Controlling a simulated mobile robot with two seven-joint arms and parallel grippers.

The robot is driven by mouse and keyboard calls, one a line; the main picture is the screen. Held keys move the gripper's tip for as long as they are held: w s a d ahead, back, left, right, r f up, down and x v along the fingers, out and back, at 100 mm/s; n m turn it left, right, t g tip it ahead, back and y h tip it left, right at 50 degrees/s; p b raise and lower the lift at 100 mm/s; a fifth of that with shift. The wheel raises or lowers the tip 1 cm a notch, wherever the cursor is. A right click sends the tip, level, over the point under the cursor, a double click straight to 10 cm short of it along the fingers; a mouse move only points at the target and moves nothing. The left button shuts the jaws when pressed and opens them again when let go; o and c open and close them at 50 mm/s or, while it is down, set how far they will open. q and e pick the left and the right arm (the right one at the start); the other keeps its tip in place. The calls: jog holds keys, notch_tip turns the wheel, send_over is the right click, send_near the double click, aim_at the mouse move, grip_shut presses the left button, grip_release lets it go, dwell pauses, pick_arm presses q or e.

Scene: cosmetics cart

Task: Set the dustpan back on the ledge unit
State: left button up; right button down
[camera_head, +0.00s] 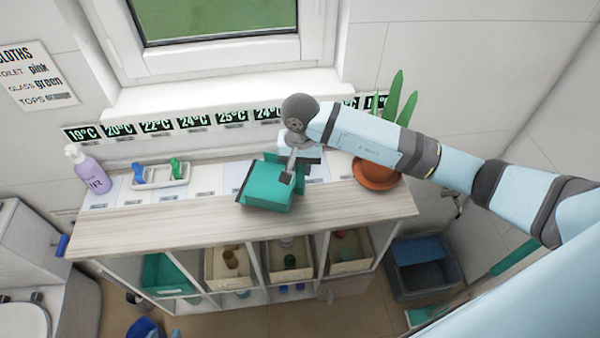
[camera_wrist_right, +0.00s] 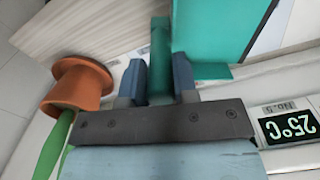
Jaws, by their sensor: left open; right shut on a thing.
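The teal dustpan (camera_head: 266,188) is at the middle of the ledge unit (camera_head: 160,222), over its wooden top near the front strip. I cannot tell whether it touches the top. My right gripper (camera_head: 288,176) comes from behind and above and is shut on the dustpan's handle. In the right wrist view the two fingers (camera_wrist_right: 159,82) close around the green handle, and the teal pan (camera_wrist_right: 212,28) extends beyond them. My left gripper is not in view.
A potted plant (camera_head: 376,175) stands right of the dustpan, below my right forearm. A white tray (camera_head: 160,177) with small blue and green items and a purple pump bottle (camera_head: 90,170) stand at left. Temperature labels (camera_head: 194,124) line the wall behind. Open bins (camera_head: 289,262) fill the shelves below.

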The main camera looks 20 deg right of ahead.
aim_at(300, 186)
notch_tip(300, 186, down, 4)
jog(key=shift+r+p, duration=0.2)
jog(key=shift+p, duration=0.15)
jog(key=shift+f, duration=0.1)
jog(key=shift+f, duration=0.1)
jog(key=c, duration=0.9)
grip_release()
